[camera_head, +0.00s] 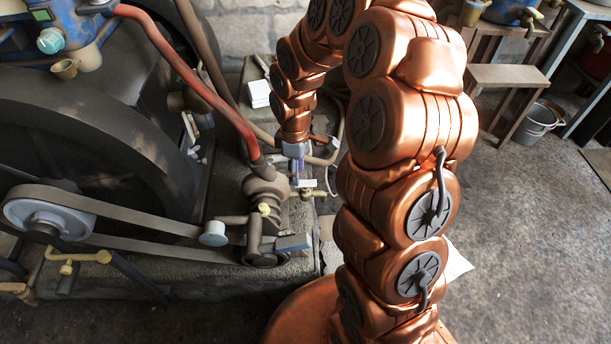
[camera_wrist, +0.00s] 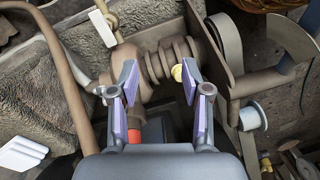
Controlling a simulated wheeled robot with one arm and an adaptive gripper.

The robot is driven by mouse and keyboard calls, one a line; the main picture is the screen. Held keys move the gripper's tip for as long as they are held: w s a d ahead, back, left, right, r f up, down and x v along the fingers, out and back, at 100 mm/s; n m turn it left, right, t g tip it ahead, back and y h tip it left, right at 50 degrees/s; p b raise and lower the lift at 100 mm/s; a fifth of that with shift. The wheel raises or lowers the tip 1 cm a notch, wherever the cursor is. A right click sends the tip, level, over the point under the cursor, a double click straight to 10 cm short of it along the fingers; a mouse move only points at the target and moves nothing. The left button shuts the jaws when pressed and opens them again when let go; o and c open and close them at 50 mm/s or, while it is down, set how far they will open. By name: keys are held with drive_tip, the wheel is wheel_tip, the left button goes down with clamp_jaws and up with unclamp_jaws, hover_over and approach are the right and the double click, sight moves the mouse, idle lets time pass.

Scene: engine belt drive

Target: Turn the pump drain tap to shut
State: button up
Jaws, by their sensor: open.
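The pump (camera_head: 262,192) is a dark ribbed metal body with a red hose (camera_head: 222,105) running into its top. A small brass knob (camera_head: 264,209) sits on its near side in the head view, and a brass tap-like fitting (camera_head: 312,193) juts from its right side. I cannot tell for certain which is the drain tap. My gripper (camera_head: 297,178) points down just above the pump's right side. In the wrist view my gripper (camera_wrist: 160,84) is open and empty, its fingers spread over the pump (camera_wrist: 160,58). The brass knob (camera_wrist: 177,72) shows beside the right finger, without clear contact.
A flat drive belt (camera_head: 150,215) and a pulley (camera_head: 42,216) lie left of the pump. A large dark flywheel (camera_head: 90,150) stands behind them. White blocks (camera_head: 258,94) rest on the stone plinth. A bucket (camera_head: 537,122) and bench stand right; the floor (camera_head: 530,250) there is mostly clear.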

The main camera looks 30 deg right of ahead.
sight(306, 182)
drive_tip(key=w+d+f+n, duration=0.1)
drive_tip(key=w+d+f, duration=0.1)
drive_tip(key=w+d+f+n+p, duration=0.1)
drive_tip(key=w+d+f, duration=0.1)
drive_tip(key=w+f, duration=0.1)
drive_tip(key=w+d+f+n+p, duration=0.1)
drive_tip(key=w+d+f, duration=0.1)
drive_tip(key=f, duration=0.1)
drive_tip(key=shift+w+f+t, duration=0.15)
drive_tip(key=shift+f+t, duration=0.05)
drive_tip(key=shift+t, duration=0.2)
drive_tip(key=shift+w+d+f, duration=0.2)
drive_tip(key=shift+f, duration=0.2)
drive_tip(key=shift+f+b, duration=0.6)
drive_tip(key=shift+f, duration=3.3)
clamp_jaws()
